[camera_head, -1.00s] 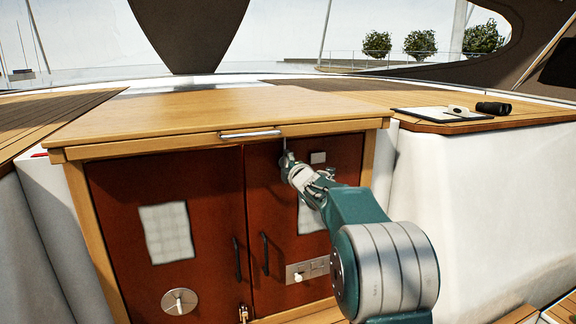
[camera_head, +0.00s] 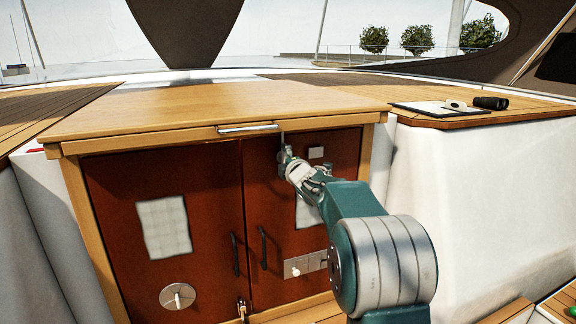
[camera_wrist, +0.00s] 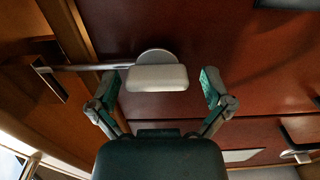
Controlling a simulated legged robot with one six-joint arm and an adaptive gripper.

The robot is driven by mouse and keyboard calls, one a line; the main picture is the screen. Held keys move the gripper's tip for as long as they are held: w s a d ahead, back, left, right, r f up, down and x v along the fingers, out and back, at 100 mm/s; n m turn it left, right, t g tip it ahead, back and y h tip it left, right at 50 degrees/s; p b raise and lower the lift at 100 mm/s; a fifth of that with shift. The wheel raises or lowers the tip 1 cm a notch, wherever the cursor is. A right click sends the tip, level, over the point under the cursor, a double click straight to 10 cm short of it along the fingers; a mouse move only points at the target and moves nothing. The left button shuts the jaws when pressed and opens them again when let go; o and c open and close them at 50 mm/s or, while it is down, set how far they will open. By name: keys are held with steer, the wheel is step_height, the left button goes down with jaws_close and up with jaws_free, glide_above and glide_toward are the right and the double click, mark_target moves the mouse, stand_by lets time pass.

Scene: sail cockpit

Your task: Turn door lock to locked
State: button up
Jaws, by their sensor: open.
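The door lock's pale grey turn knob (camera_wrist: 157,78) sits on a round plate on the red-brown door in the wrist view. A thin metal rod (camera_wrist: 90,67) runs from it to a metal bracket (camera_wrist: 46,76) on the wooden frame; their exact fit is unclear. My gripper (camera_wrist: 160,86) is open, its green-padded fingers on either side of the knob, with visible gaps, the left one narrower. In the head view my gripper (camera_head: 289,163) is at the top of the right door (camera_head: 270,190) and hides most of the lock.
The left door (camera_head: 110,210) has a round plate with a knob (camera_head: 178,296). Door handles (camera_head: 263,248), a switch panel (camera_head: 306,264) and a bottom latch (camera_head: 242,308) are lower down. The wooden top (camera_head: 210,105) overhangs the doors. Binoculars (camera_head: 491,102) lie on the right deck.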

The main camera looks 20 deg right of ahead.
steer(key=s, duration=1.1)
steer(key=shift+s, duration=0.3)
steer(key=shift+a, duration=0.1)
steer(key=s+a+f+m+g, duration=0.4)
steer(key=s+a+m, duration=0.1)
steer(key=s, duration=0.7)
steer(key=s+a+f+m+g, duration=0.4)
steer(key=s+m, duration=0.3)
steer(key=s, duration=0.5)
steer(key=s+a+f+m+g, duration=0.4)
steer(key=s+a+m, duration=0.1)
steer(key=s, duration=0.8)
steer(key=shift+a+f+m, duration=0.35)
steer(key=shift+f+m, duration=0.05)
steer(key=shift+m, duration=0.2)
steer(key=shift+s, duration=0.1)
